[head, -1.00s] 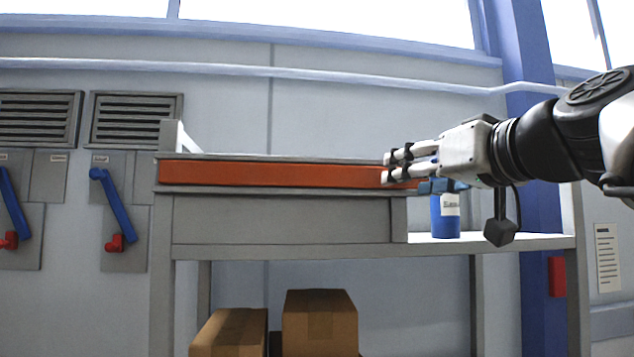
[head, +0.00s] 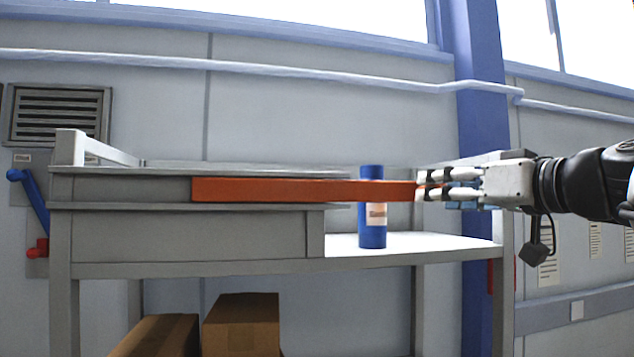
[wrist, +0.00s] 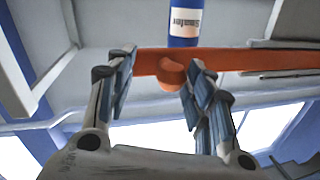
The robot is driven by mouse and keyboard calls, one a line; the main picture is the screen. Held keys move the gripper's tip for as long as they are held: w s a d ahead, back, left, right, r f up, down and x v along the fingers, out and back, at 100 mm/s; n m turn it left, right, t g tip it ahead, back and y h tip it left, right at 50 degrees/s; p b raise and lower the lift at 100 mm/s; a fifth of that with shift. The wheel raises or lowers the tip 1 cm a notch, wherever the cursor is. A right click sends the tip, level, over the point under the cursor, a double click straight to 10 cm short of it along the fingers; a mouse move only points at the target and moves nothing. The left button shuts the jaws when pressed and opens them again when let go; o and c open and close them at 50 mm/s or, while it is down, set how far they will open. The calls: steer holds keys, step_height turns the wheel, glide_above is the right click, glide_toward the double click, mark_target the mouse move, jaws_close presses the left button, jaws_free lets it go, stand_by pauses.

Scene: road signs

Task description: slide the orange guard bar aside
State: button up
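The orange guard bar (head: 300,190) lies level along the front of a grey cabinet on the bench. Its right part sticks out past the cabinet, in front of a blue can, and a bare stretch of grey rail shows at its left. My gripper (head: 420,185) is at the bar's right end. In the wrist view the bar (wrist: 258,60) runs behind the fingers, and its round orange knob (wrist: 173,73) sits between them. The fingers of my gripper (wrist: 158,66) are apart. The knob is close to or touching the right finger, with a gap to the left one.
The blue can (head: 372,232) with a label stands on the grey bench shelf (head: 440,242), close behind the bar. Cardboard boxes (head: 242,322) are below. A blue column (head: 482,110) rises behind the bench's right end. A blue lever (head: 30,195) is at far left.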

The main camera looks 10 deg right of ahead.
steer(key=d+p, duration=0.6)
steer(key=d, duration=0.4)
steer(key=shift+w, duration=0.4)
steer(key=shift+d, duration=0.1)
steer(key=b+v, duration=0.4)
steer(key=v, duration=1.6)
stand_by(0.7)
steer(key=shift+r, duration=0.1)
